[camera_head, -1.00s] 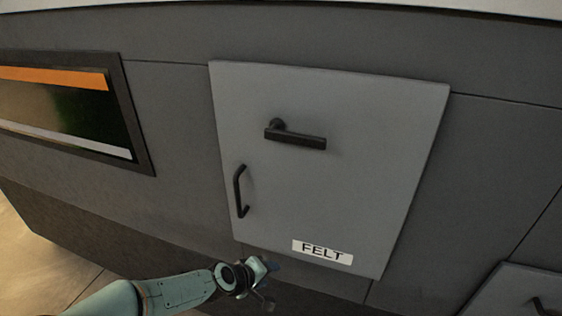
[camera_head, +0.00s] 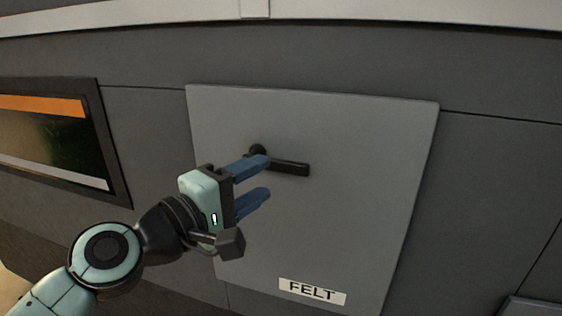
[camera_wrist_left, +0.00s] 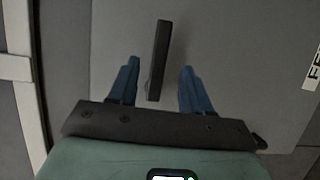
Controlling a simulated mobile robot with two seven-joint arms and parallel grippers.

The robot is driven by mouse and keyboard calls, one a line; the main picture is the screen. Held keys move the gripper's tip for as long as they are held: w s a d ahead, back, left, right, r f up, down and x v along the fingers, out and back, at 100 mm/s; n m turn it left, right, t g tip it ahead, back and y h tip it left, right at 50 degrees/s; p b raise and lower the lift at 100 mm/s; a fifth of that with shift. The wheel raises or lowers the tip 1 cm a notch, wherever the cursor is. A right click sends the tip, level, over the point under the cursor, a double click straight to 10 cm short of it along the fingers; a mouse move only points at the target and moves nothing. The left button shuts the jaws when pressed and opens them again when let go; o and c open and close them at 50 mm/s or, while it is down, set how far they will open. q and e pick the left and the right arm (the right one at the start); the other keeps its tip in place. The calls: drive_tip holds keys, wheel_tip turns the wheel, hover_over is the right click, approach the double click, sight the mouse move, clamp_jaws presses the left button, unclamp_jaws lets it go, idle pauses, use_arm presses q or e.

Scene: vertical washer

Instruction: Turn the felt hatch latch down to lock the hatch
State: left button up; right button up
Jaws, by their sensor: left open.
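The felt hatch (camera_head: 350,220) is a closed-looking grey panel with a white FELT label (camera_head: 312,291) near its bottom edge. Its black latch (camera_head: 290,167) sits in the upper part, with the lever lying nearly level and pointing right from its pivot. My left gripper (camera_head: 268,177) is open in front of the hatch, at the latch's left part. One blue finger overlaps the latch near the pivot; the other is below it. In the left wrist view, the latch (camera_wrist_left: 160,55) shows between the two open fingers (camera_wrist_left: 158,88). I cannot tell whether they touch. My right gripper is not in view.
An orange-striped window (camera_head: 55,135) with a dark frame is set in the grey machine wall at the left. The hatch's curved pull handle is hidden behind my left gripper. The wall (camera_head: 490,190) right of the hatch is clear.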

sight(281, 168)
use_arm(q)
drive_tip(key=p+x, duration=0.2)
drive_tip(key=x, duration=0.4)
drive_tip(key=shift+w+d, duration=0.2)
drive_tip(key=shift+w, duration=0.05)
clamp_jaws()
